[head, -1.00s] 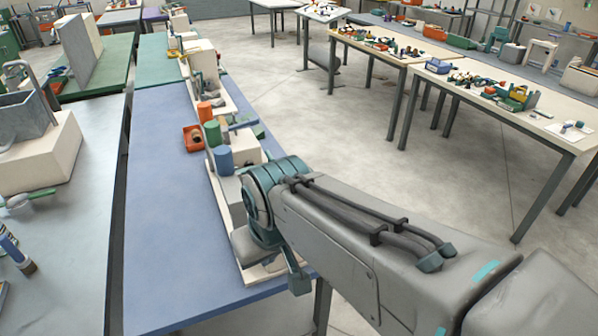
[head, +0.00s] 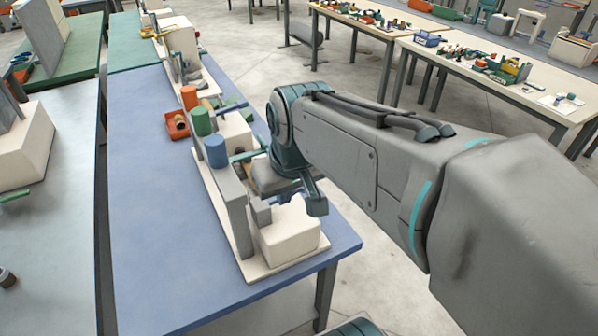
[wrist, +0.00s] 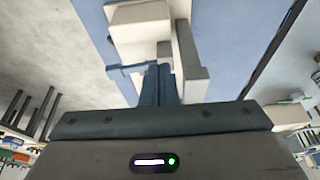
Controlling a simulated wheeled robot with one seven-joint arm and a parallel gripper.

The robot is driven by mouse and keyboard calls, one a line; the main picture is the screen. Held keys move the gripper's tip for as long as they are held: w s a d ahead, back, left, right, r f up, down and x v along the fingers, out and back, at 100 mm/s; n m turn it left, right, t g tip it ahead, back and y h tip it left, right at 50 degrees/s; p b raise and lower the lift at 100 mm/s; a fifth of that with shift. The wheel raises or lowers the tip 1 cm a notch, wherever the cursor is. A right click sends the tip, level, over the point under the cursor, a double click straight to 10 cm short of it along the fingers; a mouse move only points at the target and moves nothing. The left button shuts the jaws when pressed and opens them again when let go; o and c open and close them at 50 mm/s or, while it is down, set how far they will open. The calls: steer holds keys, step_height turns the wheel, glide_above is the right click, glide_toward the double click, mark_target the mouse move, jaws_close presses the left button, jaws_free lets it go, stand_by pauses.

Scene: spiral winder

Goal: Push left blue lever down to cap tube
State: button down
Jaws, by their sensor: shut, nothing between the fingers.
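The winder fixture has a cream base (head: 246,268) on the blue table, with a grey upright plate and orange, green and blue (head: 216,152) cylinders. A thin blue lever shows in the wrist view (wrist: 124,68), just left of my fingertips; its right end meets or passes behind them, and I cannot tell if they touch. A blue rod (head: 232,107) also shows on the fixture in the head view; I cannot tell if it is the same lever. My gripper (wrist: 160,72) is shut and empty, pointing at the fixture. In the head view my arm partly hides it. The tube is not clearly visible.
A cream block (head: 290,236) stands at the fixture's near end. An orange bin (head: 176,125) sits left of the fixture. The blue table (head: 145,200) is clear on the left. Another winder fixture stands farther back, and benches with parts stand at the right.

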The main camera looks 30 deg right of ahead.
steer(key=w+d+r+b, duration=0.1)
steer(key=w+d+b, duration=0.3)
steer(key=w+d, duration=0.6)
steer(key=shift+w+d+r, duration=0.25)
steer(key=shift+w+d, duration=0.1)
steer(key=shift+w, duration=0.35)
steer(key=x, duration=0.4)
steer(key=p+x, duration=0.1)
steer(key=x, duration=0.3)
steer(key=s+x, duration=0.1)
steer(key=x, duration=0.3)
steer(key=shift+w+d+f, duration=0.1)
steer(key=shift+d+f, duration=0.25)
steer(key=shift+f, duration=0.2)
steer(key=shift+d+f, duration=0.1)
steer(key=shift+f, duration=0.45)
